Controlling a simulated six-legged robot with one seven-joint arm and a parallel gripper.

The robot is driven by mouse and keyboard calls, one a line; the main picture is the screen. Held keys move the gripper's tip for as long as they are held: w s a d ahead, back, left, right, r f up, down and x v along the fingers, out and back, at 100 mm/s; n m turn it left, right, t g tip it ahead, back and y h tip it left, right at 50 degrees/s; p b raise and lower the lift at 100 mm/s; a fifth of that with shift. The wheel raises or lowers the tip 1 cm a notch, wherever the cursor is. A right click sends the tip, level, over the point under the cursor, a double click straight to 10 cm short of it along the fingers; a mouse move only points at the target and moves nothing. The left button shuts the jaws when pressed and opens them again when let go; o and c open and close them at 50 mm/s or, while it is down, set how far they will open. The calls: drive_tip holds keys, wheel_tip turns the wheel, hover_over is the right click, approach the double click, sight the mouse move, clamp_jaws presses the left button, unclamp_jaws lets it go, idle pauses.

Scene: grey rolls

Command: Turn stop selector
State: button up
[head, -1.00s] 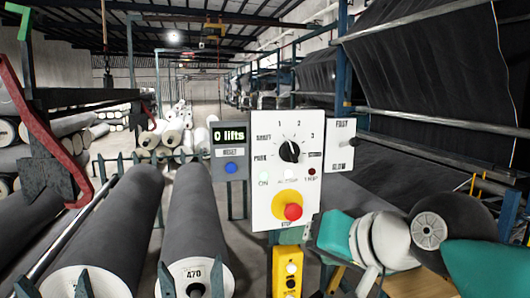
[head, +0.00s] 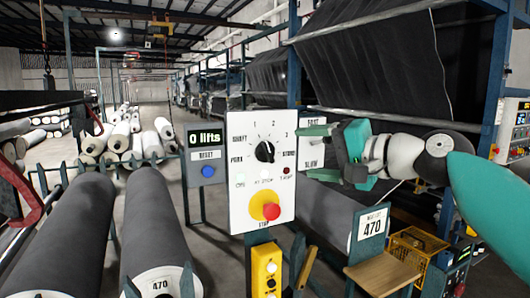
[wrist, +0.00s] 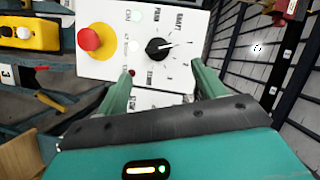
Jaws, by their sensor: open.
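The black selector knob (head: 265,152) sits on a white control panel (head: 240,215), with printed labels around it. In the wrist view the knob (wrist: 158,48) shows a white pointer line towards the right. A red stop button (head: 271,211) on a yellow base is below the knob; it also shows in the wrist view (wrist: 89,39). My gripper (head: 306,152) is open and empty, coming in from the right of the panel. In the wrist view its green fingers (wrist: 162,70) are spread either side of the knob's line, apart from the knob.
A grey box with a "0 lifts" display and blue reset button (head: 208,171) adjoins the panel's left. A FAST/SLOW plate (head: 312,125) is partly behind my gripper. A yellow button box (head: 266,268) hangs below. Large grey rolls (head: 150,225) lie left; a 470 sign (head: 372,224) stands right.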

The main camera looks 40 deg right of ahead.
sight(272, 151)
drive_tip(key=w, duration=0.3)
drive_tip(key=w+f, duration=0.1)
drive_tip(key=w, duration=0.6)
drive_tip(key=shift+w+a+f, duration=0.1)
drive_tip(key=shift+a+f, duration=0.1)
drive_tip(key=c, duration=1)
